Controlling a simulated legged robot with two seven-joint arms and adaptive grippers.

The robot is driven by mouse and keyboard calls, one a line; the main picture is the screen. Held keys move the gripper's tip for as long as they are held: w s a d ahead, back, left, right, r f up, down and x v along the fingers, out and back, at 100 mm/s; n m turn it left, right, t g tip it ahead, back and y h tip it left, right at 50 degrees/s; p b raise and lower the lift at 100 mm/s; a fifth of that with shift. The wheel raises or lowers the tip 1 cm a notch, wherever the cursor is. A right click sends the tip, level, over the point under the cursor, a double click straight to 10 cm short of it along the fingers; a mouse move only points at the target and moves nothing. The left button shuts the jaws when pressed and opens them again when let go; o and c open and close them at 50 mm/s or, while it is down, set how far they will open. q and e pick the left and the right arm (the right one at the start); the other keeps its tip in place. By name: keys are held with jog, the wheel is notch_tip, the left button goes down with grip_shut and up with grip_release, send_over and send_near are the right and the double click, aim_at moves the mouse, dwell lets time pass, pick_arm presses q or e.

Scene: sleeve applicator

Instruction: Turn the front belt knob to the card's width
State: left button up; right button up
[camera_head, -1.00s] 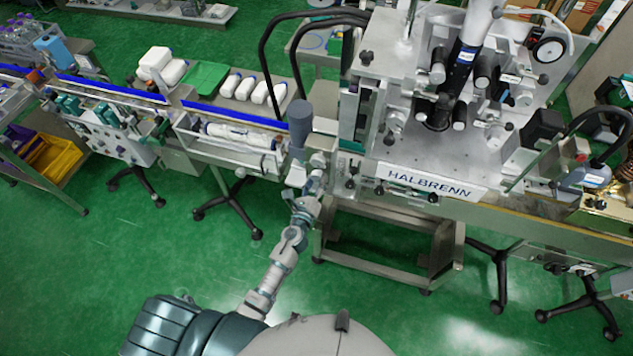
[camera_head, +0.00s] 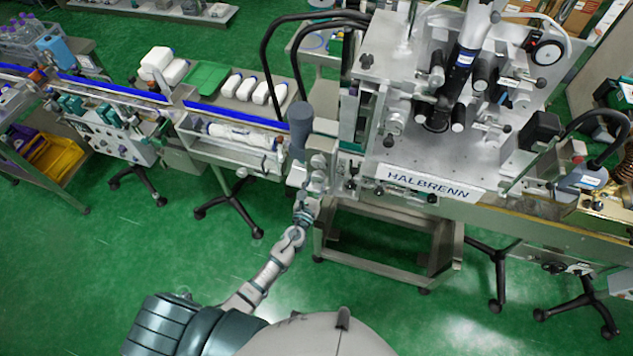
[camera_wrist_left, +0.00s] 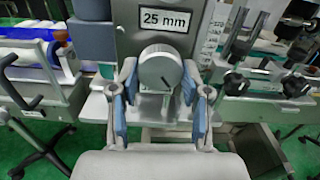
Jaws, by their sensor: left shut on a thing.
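The front belt knob (camera_wrist_left: 160,70) is a round silver-grey dial with a short slanted black line on its face, in the middle of the left wrist view. A white card (camera_wrist_left: 166,19) reading "25 mm" is fixed on the grey plate just above it. My left gripper (camera_wrist_left: 158,86) has its blue-padded fingers on both sides of the knob, shut on it. In the head view my left gripper (camera_head: 310,183) reaches up to the machine's front left corner, and the knob is hard to make out there. My right gripper is not in view.
A dark grey cylinder (camera_head: 300,122) stands close above my left gripper. The HALBRENN machine (camera_head: 428,184) is to the right. A conveyor (camera_head: 230,117) with a blue rail runs left, with white bottles (camera_head: 245,88) behind it. Two black clamp knobs (camera_wrist_left: 236,84) sit right of the fingers.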

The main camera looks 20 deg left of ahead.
pick_arm(q)
jog(key=shift+s+f, duration=0.1)
jog(key=shift+f, duration=0.2)
jog(key=o, duration=1.1)
jog(key=shift+o, duration=0.2)
jog(key=shift+r, duration=0.1)
jog(key=shift+w, duration=0.2)
jog(key=shift+s, duration=0.1)
jog(key=s, duration=1.2)
jog(key=shift+a, duration=0.2)
